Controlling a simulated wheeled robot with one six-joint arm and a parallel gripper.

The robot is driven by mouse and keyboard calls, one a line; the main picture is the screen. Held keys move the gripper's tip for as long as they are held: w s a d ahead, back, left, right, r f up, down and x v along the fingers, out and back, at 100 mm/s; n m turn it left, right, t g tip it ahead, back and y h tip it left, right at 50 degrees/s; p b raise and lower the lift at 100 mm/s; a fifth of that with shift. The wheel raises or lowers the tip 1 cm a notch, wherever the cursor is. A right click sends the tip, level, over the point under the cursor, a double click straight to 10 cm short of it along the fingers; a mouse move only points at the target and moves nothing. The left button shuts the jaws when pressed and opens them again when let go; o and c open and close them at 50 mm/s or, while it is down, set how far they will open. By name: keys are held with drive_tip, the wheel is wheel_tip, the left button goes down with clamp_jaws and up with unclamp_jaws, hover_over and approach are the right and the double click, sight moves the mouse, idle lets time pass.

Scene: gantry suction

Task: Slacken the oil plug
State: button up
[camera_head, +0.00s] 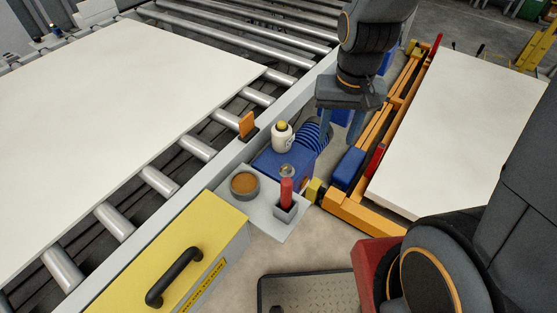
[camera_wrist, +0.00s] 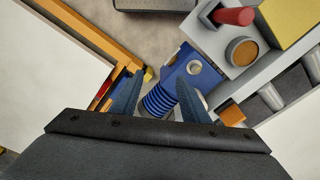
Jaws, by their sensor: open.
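A blue pump (camera_head: 268,163) with a ribbed blue motor end (camera_head: 316,137) stands beside the conveyor. A pale round fitting (camera_wrist: 195,67) sits on the pump in the wrist view. A white canister with a yellow cap (camera_head: 282,136) stands on the pump in the head view. I cannot tell for certain which of these is the oil plug. My gripper (camera_head: 338,140) is open and empty, above and to the right of the pump. In the wrist view its fingers (camera_wrist: 158,100) straddle the ribbed motor end in the picture, and the right finger hides part of the pump.
A red handle (camera_head: 287,191) stands in a grey holder beside a brown-filled round cup (camera_head: 244,184) on a grey shelf. A yellow box (camera_head: 165,265) with a black handle is at front left. Orange rails (camera_head: 362,212) and a white panel (camera_head: 455,130) are to the right.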

sight(287, 166)
drive_tip(key=w+a+f+m, duration=0.1)
drive_tip(key=a+f, duration=0.2)
drive_tip(key=w+a+f+m, duration=0.1)
drive_tip(key=w+a+f, duration=0.1)
drive_tip(key=a+f, duration=0.1)
drive_tip(key=w+a+f+m+g, duration=0.1)
drive_tip(key=a+f, duration=0.1)
drive_tip(key=a, duration=0.2)
drive_tip(key=shift+w+a+f, duration=0.35)
drive_tip(key=shift+w+f, duration=0.05)
drive_tip(key=shift+f+p, duration=0.55)
drive_tip(key=shift+f, duration=3.3)
drive_tip(key=c, duration=1.1)
drive_tip(key=shift+o, duration=0.2)
drive_tip(key=shift+n+p, duration=0.3)
drive_tip(key=shift+n, duration=2.9)
